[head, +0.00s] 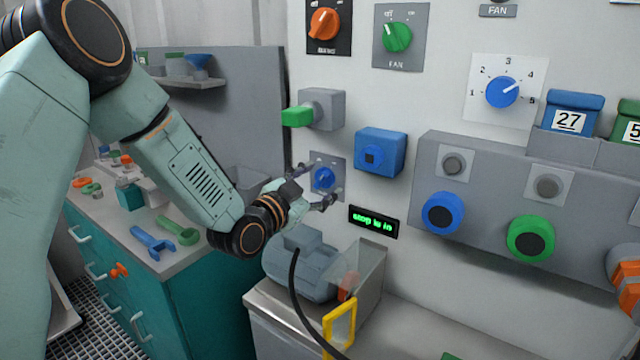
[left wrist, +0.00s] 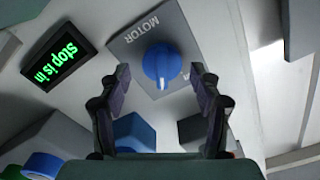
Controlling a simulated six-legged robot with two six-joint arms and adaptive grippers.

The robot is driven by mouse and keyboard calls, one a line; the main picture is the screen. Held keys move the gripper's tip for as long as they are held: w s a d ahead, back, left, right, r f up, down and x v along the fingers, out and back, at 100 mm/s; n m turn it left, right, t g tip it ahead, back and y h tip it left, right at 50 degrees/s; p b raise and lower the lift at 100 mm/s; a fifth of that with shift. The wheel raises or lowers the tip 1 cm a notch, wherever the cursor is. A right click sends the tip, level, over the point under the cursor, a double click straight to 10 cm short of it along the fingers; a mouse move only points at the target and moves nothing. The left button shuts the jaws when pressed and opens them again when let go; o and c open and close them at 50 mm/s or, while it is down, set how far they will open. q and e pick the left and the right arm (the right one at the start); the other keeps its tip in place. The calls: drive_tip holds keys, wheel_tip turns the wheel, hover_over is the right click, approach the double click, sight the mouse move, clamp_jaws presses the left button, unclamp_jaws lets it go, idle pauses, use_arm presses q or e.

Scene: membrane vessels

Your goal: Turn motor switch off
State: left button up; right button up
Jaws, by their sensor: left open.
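The motor switch is a blue rotary knob (head: 323,178) on a small grey plate on the white wall. In the left wrist view the blue knob (left wrist: 162,66) sits on a plate (left wrist: 130,45) lettered MOTOR, its raised grip running roughly up and down in that picture. My left gripper (head: 318,187) is at the plate. In the left wrist view its two fingers (left wrist: 158,82) are spread, one on each side below the knob, with a gap between. Whether they touch the knob I cannot tell. My right gripper does not show.
A small display (head: 374,222) reading "stop is in" is right of the knob. A blue box (head: 380,152) and a grey box with a green lever (head: 297,116) stick out nearby. Orange (head: 324,23) and green FAN (head: 397,37) knobs are above. A grey-blue motor (head: 300,268) stands below.

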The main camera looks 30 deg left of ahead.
use_arm(q)
drive_tip(key=shift+w+d, duration=0.15)
drive_tip(key=shift+w, duration=0.05)
drive_tip(key=shift+a, duration=0.45)
drive_tip(key=shift+c, duration=0.3)
drive_tip(key=shift+d, duration=0.35)
drive_tip(key=c, duration=0.5)
drive_tip(key=shift+a, duration=0.2)
drive_tip(key=shift+c, duration=1.2)
drive_tip(key=shift+d, duration=0.1)
drive_tip(key=c, duration=0.3)
